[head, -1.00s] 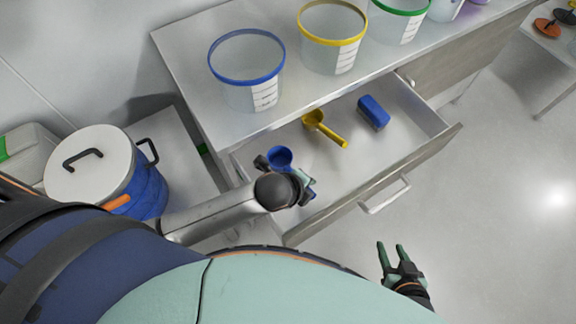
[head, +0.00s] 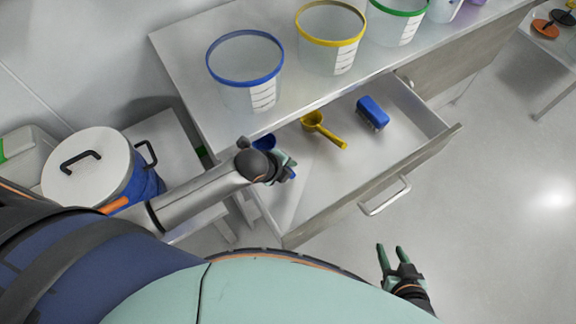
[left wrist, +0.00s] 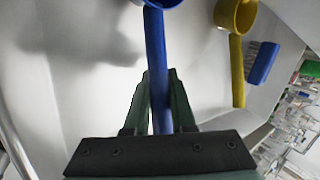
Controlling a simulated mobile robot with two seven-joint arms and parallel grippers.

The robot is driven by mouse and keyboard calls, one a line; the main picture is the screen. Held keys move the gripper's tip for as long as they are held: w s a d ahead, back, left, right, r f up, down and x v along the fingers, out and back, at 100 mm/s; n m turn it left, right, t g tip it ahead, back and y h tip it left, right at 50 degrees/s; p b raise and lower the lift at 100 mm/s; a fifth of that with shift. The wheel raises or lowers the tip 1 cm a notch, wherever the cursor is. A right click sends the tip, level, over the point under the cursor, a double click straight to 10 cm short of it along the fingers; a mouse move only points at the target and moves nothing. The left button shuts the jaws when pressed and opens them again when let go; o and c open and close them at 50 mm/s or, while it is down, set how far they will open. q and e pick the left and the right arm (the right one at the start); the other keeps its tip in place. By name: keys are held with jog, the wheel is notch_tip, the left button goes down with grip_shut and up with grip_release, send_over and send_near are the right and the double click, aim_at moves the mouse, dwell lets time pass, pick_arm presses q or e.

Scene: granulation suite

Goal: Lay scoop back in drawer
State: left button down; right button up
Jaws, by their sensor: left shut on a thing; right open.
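The open drawer (head: 408,160) juts out below the counter. My left gripper (head: 284,168) is over the drawer's left end, shut on the handle of a blue scoop (head: 264,142). In the left wrist view the scoop's blue handle (left wrist: 156,62) runs between the fingers (left wrist: 158,85), with its bowl at the top edge, partly cut off. A shadow lies to its left on the pale surface; I cannot tell whether the scoop touches the drawer floor. My right gripper (head: 392,256) is open and empty, outside the drawer at the lower right.
A yellow scoop (head: 326,130) and a blue block-like item (head: 373,112) lie in the drawer, right of the blue scoop. Clear tubs with blue (head: 245,85), yellow (head: 331,55) and green rims stand on the counter (head: 190,62). A lidded blue container (head: 147,190) stands at left.

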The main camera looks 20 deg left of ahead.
pick_arm(q)
jog(key=c, duration=0.8)
grip_release()
jog(key=shift+f, duration=0.1)
jog(key=shift+o, duration=0.2)
jog(key=p+v, duration=0.2)
jog(key=v, duration=1)
jog(key=shift+p, duration=0.4)
